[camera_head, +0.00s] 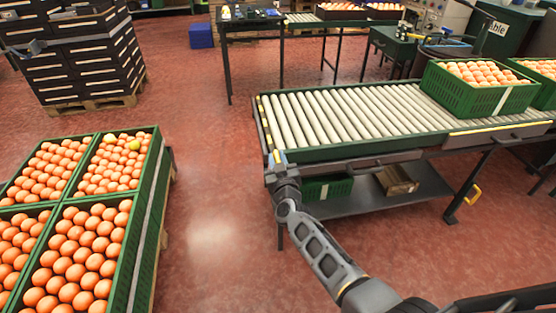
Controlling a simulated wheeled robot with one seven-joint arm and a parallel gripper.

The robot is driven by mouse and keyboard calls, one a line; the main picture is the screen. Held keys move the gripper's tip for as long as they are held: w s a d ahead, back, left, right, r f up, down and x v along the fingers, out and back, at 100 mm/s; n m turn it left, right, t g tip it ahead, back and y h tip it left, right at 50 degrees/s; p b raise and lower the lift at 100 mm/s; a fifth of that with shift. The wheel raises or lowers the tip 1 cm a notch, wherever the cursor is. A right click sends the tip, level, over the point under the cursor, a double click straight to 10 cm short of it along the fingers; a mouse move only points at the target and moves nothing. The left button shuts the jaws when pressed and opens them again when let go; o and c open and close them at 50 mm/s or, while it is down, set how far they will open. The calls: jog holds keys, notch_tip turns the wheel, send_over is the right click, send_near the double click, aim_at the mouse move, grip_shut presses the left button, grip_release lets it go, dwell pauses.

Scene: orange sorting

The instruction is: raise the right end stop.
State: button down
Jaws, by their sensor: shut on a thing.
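A roller conveyor (350,152) with a green frame runs across the right half. At its left end a narrow yellow bar (264,122), which looks like the end stop, runs along the edge of the rollers. My gripper (277,158) is at the near end of this bar, at the conveyor's near left corner. It is shut on the bar. The fingertips are small and the exact hold is hard to see. Whether the bar stands above the rollers cannot be told from this view.
A green crate of oranges (462,106) stands on the conveyor's right part. Several crates of oranges (150,185) stand at the lower left. A stack of dark crates (60,68) is at the back left. The red floor between is clear.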

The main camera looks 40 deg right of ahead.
jog(key=shift+s+d, duration=0.15)
jog(key=shift+d, duration=0.05)
notch_tip(320, 180, up, 8)
jog(key=p, duration=0.8)
jog(key=shift+d+f, duration=0.15)
jog(key=shift+f, duration=0.1)
jog(key=c, duration=1.2)
grip_release()
jog(key=shift+r, duration=0.1)
jog(key=shift+o, duration=0.7)
jog(key=shift+a, duration=0.25)
jog(key=shift+s+a+p, duration=0.25)
jog(key=shift+s+p, duration=0.05)
jog(key=shift+p, duration=0.15)
jog(key=p+v, duration=0.2)
jog(key=v, duration=0.5)
